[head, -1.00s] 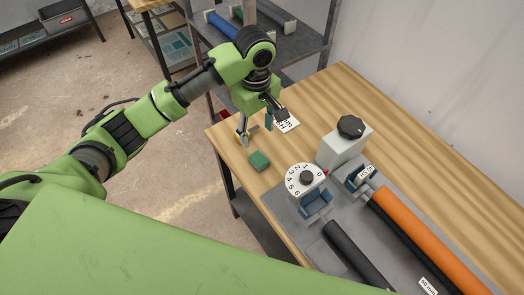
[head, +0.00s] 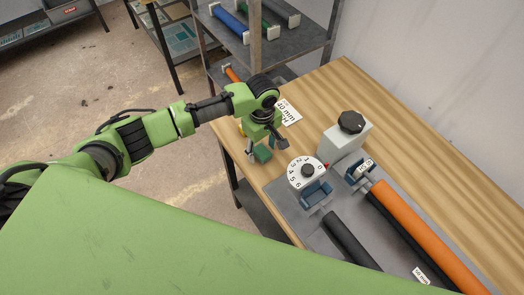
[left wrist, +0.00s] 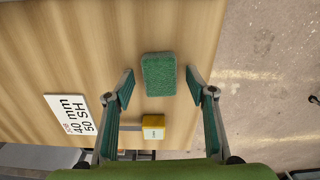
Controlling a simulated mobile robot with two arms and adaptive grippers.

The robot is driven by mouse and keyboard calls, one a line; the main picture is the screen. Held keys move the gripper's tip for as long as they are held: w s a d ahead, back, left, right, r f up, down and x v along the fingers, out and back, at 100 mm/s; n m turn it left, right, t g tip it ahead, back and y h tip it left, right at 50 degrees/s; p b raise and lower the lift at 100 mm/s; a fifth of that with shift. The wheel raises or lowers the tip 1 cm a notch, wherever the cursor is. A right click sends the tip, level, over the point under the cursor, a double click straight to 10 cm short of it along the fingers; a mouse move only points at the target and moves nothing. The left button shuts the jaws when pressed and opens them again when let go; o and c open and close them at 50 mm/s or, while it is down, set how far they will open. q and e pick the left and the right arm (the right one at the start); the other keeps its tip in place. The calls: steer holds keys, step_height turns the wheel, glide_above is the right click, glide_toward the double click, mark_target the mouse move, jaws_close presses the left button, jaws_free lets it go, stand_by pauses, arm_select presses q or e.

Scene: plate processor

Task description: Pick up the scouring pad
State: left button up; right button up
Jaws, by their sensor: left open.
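The scouring pad (head: 263,153) is a small green block lying flat on the wooden table near its left edge. In the left wrist view the pad (left wrist: 158,75) lies in line with the gap between my fingers, a little beyond the fingertips. My left gripper (head: 266,146) is open and empty, above the pad, its fingers on either side of it in the head view. In the left wrist view the open gripper (left wrist: 160,85) shows both fingers apart. My right gripper is not in view.
A yellow block-shaped item (left wrist: 153,127) and a white label card (left wrist: 75,119) lie close to the pad. The plate processor's numbered dial (head: 307,173) and black-knobbed box (head: 346,137) stand to the right. The table edge is close on the left; bare wood (head: 390,120) lies behind.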

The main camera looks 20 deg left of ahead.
arm_select(q)
steer(key=shift+c, duration=1.1)
steer(key=c, duration=0.9)
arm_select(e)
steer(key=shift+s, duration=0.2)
arm_select(q)
steer(key=shift+r, duration=0.1)
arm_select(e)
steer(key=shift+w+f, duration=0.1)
arm_select(q)
steer(key=shift+r+b, duration=0.35)
steer(key=shift+r, duration=0.1)
steer(key=s+d+r+b, duration=0.1)
steer(key=s+r, duration=1.1)
steer(key=s, duration=0.2)
steer(key=shift+d+b, duration=0.35)
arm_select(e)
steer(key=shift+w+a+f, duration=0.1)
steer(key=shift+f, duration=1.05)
